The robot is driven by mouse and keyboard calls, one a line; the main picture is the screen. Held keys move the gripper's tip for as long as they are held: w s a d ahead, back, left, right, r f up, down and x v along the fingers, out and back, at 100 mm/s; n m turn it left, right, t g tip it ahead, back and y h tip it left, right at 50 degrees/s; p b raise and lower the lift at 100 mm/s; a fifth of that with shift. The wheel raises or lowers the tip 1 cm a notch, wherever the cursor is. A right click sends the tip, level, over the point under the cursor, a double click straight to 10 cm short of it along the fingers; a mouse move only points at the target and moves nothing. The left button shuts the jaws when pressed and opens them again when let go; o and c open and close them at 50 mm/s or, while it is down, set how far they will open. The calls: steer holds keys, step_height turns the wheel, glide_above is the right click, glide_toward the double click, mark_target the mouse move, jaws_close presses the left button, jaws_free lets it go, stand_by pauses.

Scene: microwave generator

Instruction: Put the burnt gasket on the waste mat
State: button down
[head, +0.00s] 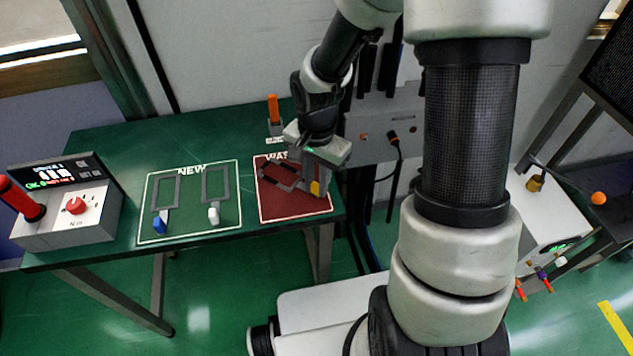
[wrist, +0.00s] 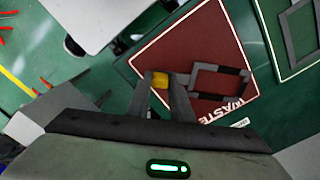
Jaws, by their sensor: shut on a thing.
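The burnt gasket (wrist: 221,70) is a dark grey rectangular frame with blackened parts and a yellow tab. It also shows in the head view (head: 276,180), partly hidden by my gripper. My gripper (wrist: 161,88) is shut on the yellow tab (wrist: 160,79), with the frame reaching out beside the fingers. The waste mat (wrist: 190,45) is dark red with a white border and lettering; in the head view it lies at the table's right end (head: 290,211). The gasket is over the mat; I cannot tell whether it touches it.
A green NEW mat (head: 190,218) left of the waste mat holds two grey gaskets, one with a blue tab and one with a white tab. A grey control box (head: 75,215) with a red knob stands at the table's left end. An orange-handled tool (head: 273,110) stands behind the waste mat.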

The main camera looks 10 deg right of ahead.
steer(key=shift+f, duration=0.1)
steer(key=c, duration=1.6)
jaws_free()
